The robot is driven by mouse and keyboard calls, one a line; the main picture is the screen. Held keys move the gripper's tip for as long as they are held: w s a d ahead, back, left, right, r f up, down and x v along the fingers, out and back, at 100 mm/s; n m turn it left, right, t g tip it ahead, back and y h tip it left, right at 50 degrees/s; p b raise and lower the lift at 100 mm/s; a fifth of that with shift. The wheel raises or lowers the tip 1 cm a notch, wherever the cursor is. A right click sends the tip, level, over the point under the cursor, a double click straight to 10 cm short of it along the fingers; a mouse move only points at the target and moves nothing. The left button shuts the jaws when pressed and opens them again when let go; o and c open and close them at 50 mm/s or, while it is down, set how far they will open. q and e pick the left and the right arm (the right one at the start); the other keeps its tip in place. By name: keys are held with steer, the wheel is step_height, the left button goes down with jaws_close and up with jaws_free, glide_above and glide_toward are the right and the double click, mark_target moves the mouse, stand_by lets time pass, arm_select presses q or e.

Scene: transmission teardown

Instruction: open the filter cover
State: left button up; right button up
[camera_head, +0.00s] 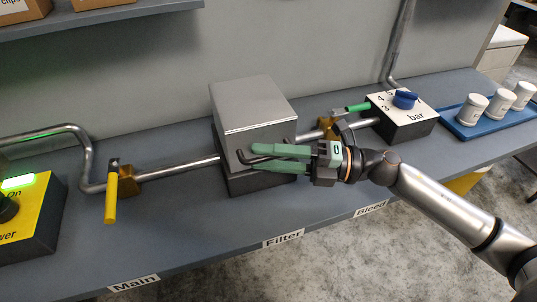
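The filter (253,100) is a grey metal box with a lighter lid, standing on the bench behind the "Filter" label (284,239). Its lid lies flat on top and looks closed. A dark handle (243,157) sticks out at the front of the box. My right gripper (256,157) reaches in from the right, its two green fingers at the front of the box, one above and one below the handle. Whether they press on the handle cannot be told. The fingers hide part of the handle and box front. My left gripper is not in view.
A yellow valve lever (111,198) hangs down on the pipe at left, near a yellow power box (32,220). The front bench edge is mostly clear.

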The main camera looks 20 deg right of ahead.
jaws_close()
stand_by(1.2)
